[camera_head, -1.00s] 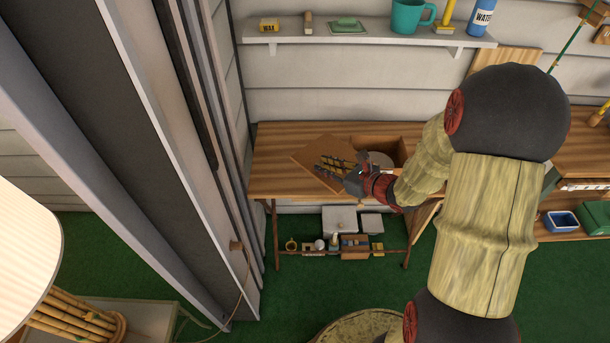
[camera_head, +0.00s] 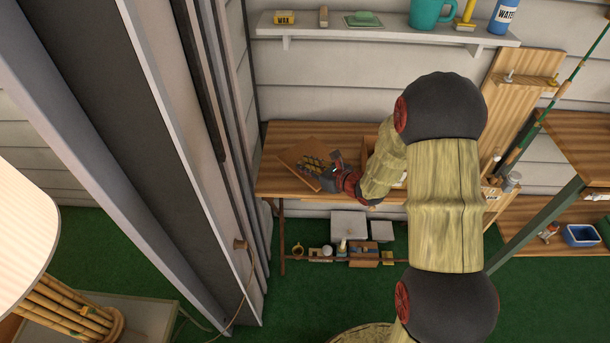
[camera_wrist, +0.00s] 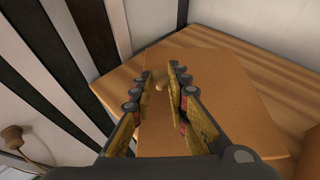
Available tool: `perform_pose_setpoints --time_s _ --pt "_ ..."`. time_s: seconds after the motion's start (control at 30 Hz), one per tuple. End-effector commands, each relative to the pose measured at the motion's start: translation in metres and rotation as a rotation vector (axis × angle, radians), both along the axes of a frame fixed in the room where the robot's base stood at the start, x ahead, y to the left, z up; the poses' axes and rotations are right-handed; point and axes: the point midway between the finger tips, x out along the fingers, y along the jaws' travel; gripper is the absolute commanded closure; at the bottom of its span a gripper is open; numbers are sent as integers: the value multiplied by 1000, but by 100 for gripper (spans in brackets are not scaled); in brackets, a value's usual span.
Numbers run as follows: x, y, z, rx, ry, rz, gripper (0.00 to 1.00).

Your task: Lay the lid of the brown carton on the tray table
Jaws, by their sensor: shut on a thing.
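The carton's lid (camera_head: 291,153) is a flat brown panel over the left part of the wooden tray table (camera_head: 268,182). It also shows in the wrist view (camera_wrist: 228,100), turned at an angle to the table edge. My gripper (camera_head: 312,162) is above the lid, its fingers closed in around a small tan knob (camera_wrist: 160,81) on it. I cannot tell whether the lid touches the tabletop or hangs just above it. The brown carton (camera_head: 370,142) stands on the table to the right of the lid, mostly hidden behind my arm.
A wall shelf (camera_head: 390,33) above the table holds a teal mug (camera_head: 428,13), a water bottle (camera_head: 503,16) and small items. Boxes and small things (camera_head: 349,224) sit on a low rack under the table. A grey post (camera_head: 180,150) stands close on the left.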

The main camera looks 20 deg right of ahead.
Motion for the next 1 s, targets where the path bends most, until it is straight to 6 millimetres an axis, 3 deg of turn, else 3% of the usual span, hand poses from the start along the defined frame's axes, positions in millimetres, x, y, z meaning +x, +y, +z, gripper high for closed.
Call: perform_pose_setpoints --time_s 0.3,0.63,0.67,1.0 --pt "7 4 -38 1 1 1 100" --pt "7 4 -40 0 0 0 100" --pt "7 4 -40 0 0 0 83" --pt "7 4 -39 0 0 0 65"
